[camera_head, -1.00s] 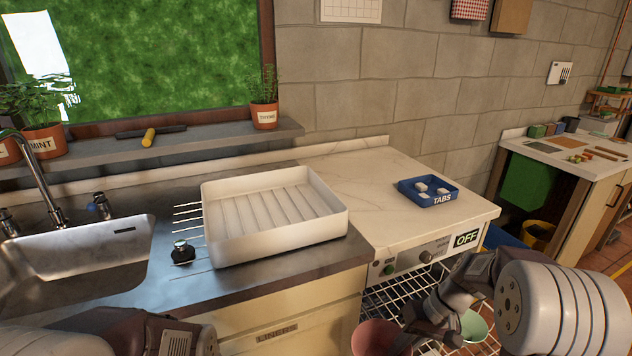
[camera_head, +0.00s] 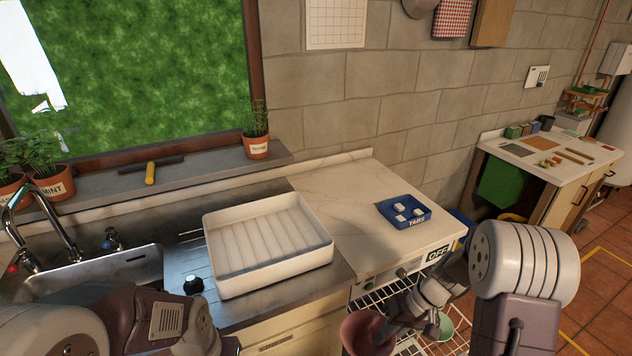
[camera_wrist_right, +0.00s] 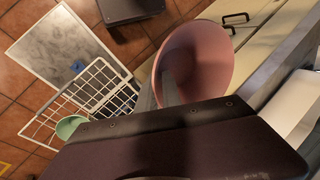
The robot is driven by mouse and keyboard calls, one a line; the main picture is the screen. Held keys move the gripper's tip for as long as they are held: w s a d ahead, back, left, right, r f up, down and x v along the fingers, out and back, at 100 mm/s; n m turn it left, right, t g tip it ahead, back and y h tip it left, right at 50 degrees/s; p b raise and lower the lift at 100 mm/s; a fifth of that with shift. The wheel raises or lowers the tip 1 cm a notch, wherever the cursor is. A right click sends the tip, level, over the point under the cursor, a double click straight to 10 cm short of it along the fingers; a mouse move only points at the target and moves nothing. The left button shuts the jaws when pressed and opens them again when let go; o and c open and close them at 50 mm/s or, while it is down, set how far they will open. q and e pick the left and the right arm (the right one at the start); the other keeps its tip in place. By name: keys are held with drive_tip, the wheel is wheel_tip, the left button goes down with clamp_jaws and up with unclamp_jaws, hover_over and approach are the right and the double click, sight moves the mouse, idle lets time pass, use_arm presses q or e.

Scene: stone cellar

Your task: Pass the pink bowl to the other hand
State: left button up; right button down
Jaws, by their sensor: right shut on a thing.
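The pink bowl (camera_head: 366,333) is at the bottom of the head view, in front of the counter. My right gripper (camera_head: 388,325) is shut on it, and the arm partly covers the bowl. In the right wrist view the pink bowl (camera_wrist_right: 195,62) shows large, with its opening facing the camera's side, beyond the dark gripper body. My left arm comes in at the lower left of the head view, over the sink side. Its jaws are not clearly visible.
A white tray (camera_head: 268,272) stands on the counter beside the sink. A blue tabs box (camera_head: 405,222) sits on the worktop. Below it is a white wire rack (camera_head: 372,300) with a green bowl (camera_head: 446,326). In the right wrist view, drawer handles are near the pink bowl.

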use_arm(q)
drive_tip(key=shift+c, duration=0.2)
use_arm(e)
drive_tip(key=w+a+r+n+g, duration=0.1)
drive_tip(key=a+n, duration=0.3)
drive_tip(key=a, duration=0.4)
drive_tip(key=w+a+r+n+g+h, duration=0.1)
drive_tip(key=w+a+r+n+g, duration=0.1)
drive_tip(key=a, duration=0.6)
drive_tip(key=shift+w+a+r+n, duration=0.15)
drive_tip(key=shift+w+r+n, duration=0.45)
drive_tip(key=shift+n, duration=0.4)
use_arm(q)
drive_tip(key=w+d+r+m+g+h, duration=0.1)
drive_tip(key=w+d+r+m+h, duration=0.1)
drive_tip(key=w+d+r+h, duration=0.3)
drive_tip(key=w+d+r+m, duration=0.3)
drive_tip(key=w+r, duration=0.4)
drive_tip(key=a+x, duration=0.1)
drive_tip(key=x, duration=1.1)
drive_tip(key=shift+s+f+n, duration=0.2)
drive_tip(key=shift+s+n, duration=0.1)
drive_tip(key=shift+s, duration=0.2)
